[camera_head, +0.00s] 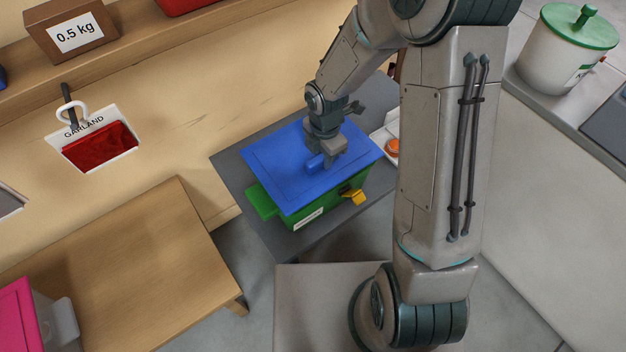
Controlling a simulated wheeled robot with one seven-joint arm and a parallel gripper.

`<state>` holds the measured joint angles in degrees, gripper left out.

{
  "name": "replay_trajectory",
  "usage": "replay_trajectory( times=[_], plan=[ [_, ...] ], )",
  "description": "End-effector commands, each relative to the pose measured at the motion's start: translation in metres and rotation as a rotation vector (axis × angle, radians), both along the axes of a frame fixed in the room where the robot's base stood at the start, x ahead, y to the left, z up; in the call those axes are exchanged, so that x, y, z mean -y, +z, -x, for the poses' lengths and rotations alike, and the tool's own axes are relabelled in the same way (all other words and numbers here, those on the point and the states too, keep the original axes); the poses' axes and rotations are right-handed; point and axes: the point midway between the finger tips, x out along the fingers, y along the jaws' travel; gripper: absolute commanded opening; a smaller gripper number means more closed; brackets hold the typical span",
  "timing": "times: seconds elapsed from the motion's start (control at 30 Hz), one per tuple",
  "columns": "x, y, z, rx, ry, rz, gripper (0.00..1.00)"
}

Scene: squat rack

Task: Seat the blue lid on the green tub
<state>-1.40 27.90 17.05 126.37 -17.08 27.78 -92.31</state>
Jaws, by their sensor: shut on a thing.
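The blue lid (283,160) is a flat rectangular panel with a small raised handle (315,162). My gripper (325,159) points down and is shut on that handle. The green tub (340,194) is under the lid on a dark grey table. A green tab (262,201) sticks out at its left and a yellow latch (353,196) at its front right. A white label (308,218) is on the tub's front. The lid covers the tub's opening. It looks turned a little against the tub, and I cannot tell whether it touches the rim all round.
The grey table (232,172) has bare room at its left. A white thing with an orange part (392,148) lies right of the tub, partly behind my arm. A wooden table (130,265) stands front left. A white pot with a green lid (553,58) stands on the right counter.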

Motion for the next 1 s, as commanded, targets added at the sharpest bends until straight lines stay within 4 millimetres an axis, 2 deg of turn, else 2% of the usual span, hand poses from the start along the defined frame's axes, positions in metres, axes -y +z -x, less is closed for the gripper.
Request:
replay_trajectory(
  times=[0.53,1.0],
  plan=[
    [-0.0001,-0.0086,-0.0001,0.000,0.000,0.000,0.00],
    [-0.0001,-0.0086,-0.0001,0.001,0.000,-0.001,0.00]
  ],
)
